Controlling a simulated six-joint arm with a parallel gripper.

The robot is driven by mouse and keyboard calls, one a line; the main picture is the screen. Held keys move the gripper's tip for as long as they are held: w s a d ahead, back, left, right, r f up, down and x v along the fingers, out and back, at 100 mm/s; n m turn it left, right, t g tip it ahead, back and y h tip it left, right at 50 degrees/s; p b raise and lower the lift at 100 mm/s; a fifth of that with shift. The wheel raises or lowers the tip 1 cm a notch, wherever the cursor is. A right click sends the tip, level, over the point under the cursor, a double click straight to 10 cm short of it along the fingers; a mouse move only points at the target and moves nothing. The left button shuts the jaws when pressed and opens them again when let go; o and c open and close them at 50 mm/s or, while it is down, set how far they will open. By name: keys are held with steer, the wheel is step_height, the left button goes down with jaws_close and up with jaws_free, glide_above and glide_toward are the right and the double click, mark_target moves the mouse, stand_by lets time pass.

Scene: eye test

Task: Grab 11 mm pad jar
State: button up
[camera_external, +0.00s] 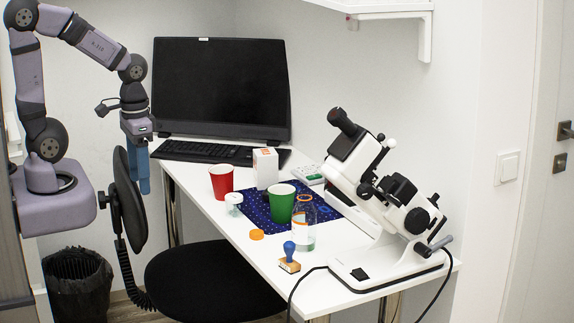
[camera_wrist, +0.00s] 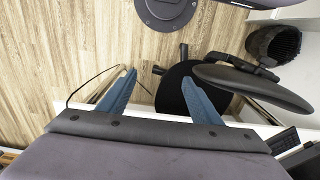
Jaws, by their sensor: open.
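A small jar with a white top (camera_external: 234,203) stands on the white table, between the red cup and the orange cap; it looks like the pad jar, but its label is too small to read. My gripper (camera_external: 144,188) hangs with blue fingers pointing down, left of the table and well away from the jar. In the wrist view, my gripper (camera_wrist: 159,76) has its two blue fingers spread apart with nothing between them. I cannot make out the jar in the wrist view.
Near the jar are a red cup (camera_external: 221,182), a green cup (camera_external: 281,204), a clear bottle (camera_external: 304,232), an orange cap (camera_external: 257,235), a blue-handled stamp (camera_external: 290,257) and a white box (camera_external: 265,168). A black chair (camera_external: 215,280) stands before the table.

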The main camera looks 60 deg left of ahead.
steer(key=w+d+f+t+b, duration=0.1)
steer(key=w+f+t+b, duration=0.15)
steer(key=w, duration=0.25)
steer(key=w+f+t+b, duration=0.1)
steer(key=w+t+b, duration=0.15)
steer(key=w, duration=0.25)
step_height(320, 180, up, 4)
steer(key=f+n+t+y+b, duration=0.1)
steer(key=n+t+y+b, duration=0.5)
steer(key=t+b, duration=0.75)
glide_above(231, 207)
steer(key=s+b, duration=0.1)
steer(key=b, duration=0.2)
steer(key=m+g, duration=0.1)
steer(key=g, duration=0.2)
steer(key=shift+t+y, duration=0.3)
steer(key=shift+t, duration=0.05)
steer(key=f, duration=0.9)
steer(key=f+p, duration=0.1)
steer(key=f, duration=0.8)
steer(key=shift+s+d, duration=0.1)
steer(key=shift+d, duration=0.1)
steer(key=shift+a+p+x, duration=0.2)
steer(key=shift+p+x, duration=0.1)
steer(key=shift+x, duration=1.55)
steer(key=shift+a+p+x, duration=0.2)
steer(key=shift+p+x, duration=0.05)
steer(key=shift+x, duration=1.6)
steer(key=shift+s+f, duration=0.1)
steer(key=shift+s, duration=0.05)
